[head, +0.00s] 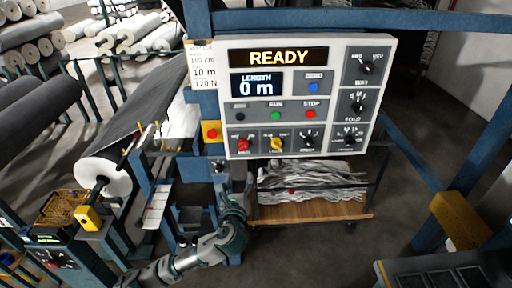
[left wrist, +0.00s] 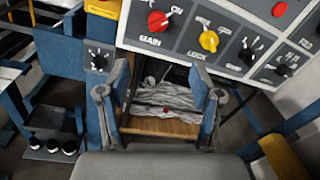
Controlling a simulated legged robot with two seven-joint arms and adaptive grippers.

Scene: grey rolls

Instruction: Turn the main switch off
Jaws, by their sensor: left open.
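The main switch is a red rotary knob (head: 243,144) at the lower left of the white control panel (head: 385,60). In the left wrist view the red knob (left wrist: 158,20) sits at the top above the word MAIN, with ON at its upper right. Its pale mark seems to lean toward ON, but it is small. My left gripper (head: 232,200) is below the panel, apart from it. In the left wrist view my left gripper (left wrist: 157,95) has its fingers spread with nothing between them, below the knob. My right gripper is not in view.
A yellow LOCK knob (left wrist: 208,40) is right of the main switch, with black knobs beyond. A red button on yellow (head: 211,131) is left of the panel. A wooden-based cart (head: 310,212) with grey strands stands below. A large roll (head: 105,180) is at left.

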